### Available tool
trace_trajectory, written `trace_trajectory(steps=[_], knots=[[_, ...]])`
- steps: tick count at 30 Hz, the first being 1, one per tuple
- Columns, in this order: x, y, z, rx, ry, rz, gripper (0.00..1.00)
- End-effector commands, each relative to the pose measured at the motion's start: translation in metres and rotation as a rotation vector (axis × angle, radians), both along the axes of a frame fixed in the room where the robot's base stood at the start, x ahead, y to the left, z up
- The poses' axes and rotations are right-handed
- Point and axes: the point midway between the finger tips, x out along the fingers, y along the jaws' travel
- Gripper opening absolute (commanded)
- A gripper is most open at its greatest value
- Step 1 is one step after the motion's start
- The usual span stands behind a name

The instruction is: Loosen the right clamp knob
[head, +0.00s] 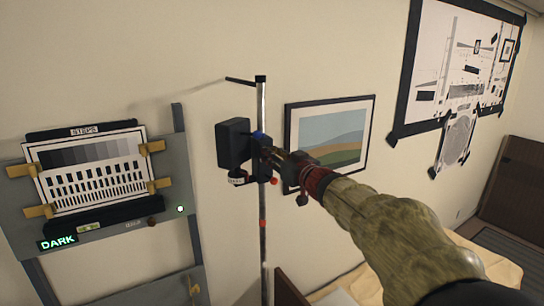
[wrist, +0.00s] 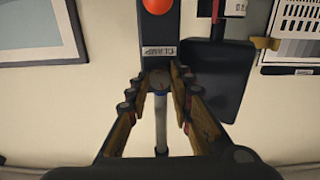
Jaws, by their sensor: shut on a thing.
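A black clamp block (wrist: 160,28) sits on a metal pole (head: 263,205), with a printed label and an orange-red round part on its face. My gripper (head: 277,160) reaches the block from the right in the head view. I take this to be the right clamp knob. The fingers cover its sides, and my arm and gripper hide it in the head view.
A black box (head: 232,143) is mounted left of the pole. A test chart (head: 90,170) on a grey frame stands further left, with a DARK sign (head: 58,243) below. A framed landscape (head: 333,135) hangs on the wall behind my gripper.

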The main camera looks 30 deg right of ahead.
Motion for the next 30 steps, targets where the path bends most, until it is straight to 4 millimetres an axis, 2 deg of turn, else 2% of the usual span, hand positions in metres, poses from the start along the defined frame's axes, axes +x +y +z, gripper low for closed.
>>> trace_trajectory(steps=[30], knots=[[0.0002,0.0008,-0.0035,-0.956,-0.032,0.001,0.0]])
